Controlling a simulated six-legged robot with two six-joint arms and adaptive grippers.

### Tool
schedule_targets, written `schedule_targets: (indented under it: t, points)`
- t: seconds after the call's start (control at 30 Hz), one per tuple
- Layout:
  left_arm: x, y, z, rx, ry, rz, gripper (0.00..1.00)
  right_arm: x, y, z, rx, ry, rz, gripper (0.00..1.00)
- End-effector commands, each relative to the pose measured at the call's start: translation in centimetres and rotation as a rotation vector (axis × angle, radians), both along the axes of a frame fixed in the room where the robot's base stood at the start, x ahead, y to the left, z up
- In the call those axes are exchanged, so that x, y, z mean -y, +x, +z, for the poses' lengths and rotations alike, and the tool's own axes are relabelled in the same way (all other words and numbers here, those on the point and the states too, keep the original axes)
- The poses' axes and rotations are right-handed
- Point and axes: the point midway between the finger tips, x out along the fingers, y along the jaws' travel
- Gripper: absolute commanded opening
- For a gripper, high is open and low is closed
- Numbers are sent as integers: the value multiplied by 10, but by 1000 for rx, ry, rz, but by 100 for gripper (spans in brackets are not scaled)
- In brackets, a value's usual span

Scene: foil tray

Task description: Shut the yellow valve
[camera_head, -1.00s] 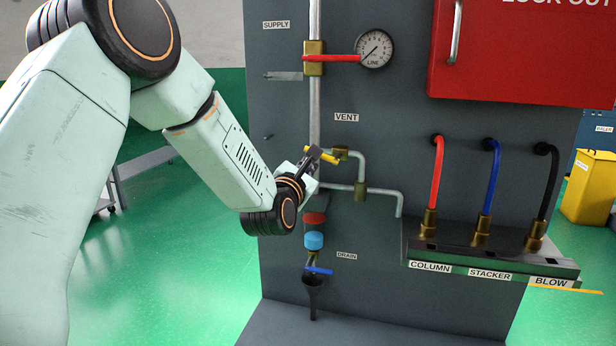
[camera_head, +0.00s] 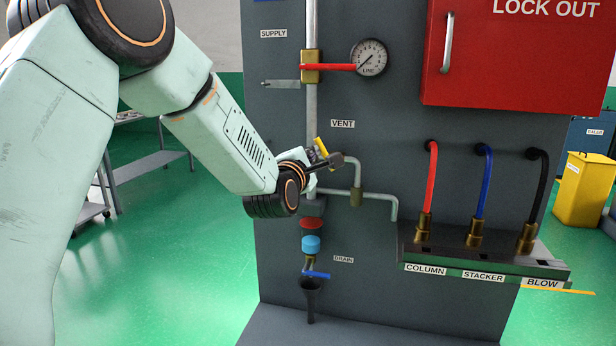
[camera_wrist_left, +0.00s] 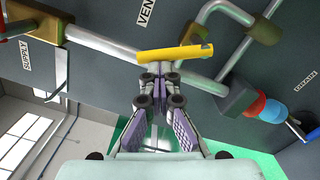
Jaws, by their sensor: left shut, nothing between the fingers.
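The yellow valve handle (camera_head: 321,147) is on the pipework at the VENT label. In the head view it stands steeply tilted, its lower part behind my left gripper (camera_head: 336,160). In the left wrist view the yellow handle (camera_wrist_left: 176,53) lies across the picture just beyond the fingertips of my left gripper (camera_wrist_left: 158,70). That gripper is shut and holds nothing. I cannot tell whether its fingertips touch the handle. The valve body is mostly hidden by the gripper. My right gripper is not in view.
A red lever (camera_head: 328,67) and a gauge (camera_head: 369,57) sit above. Bent pipe (camera_head: 378,193) runs right of the valve. A blue drain handle (camera_head: 316,274) is below. Red, blue and black hoses (camera_head: 545,185) and a red lock-out box (camera_head: 510,60) are to the right.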

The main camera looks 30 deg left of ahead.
Motion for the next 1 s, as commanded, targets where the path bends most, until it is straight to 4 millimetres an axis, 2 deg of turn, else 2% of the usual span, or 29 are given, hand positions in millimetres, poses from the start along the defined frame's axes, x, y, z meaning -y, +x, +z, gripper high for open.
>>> schedule_targets:
  t: [0.43,1.0]
  points:
    - [14,2,12,-79,334,1,0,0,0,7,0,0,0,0]
    - [20,4,14,-80,330,1,0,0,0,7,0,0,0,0]
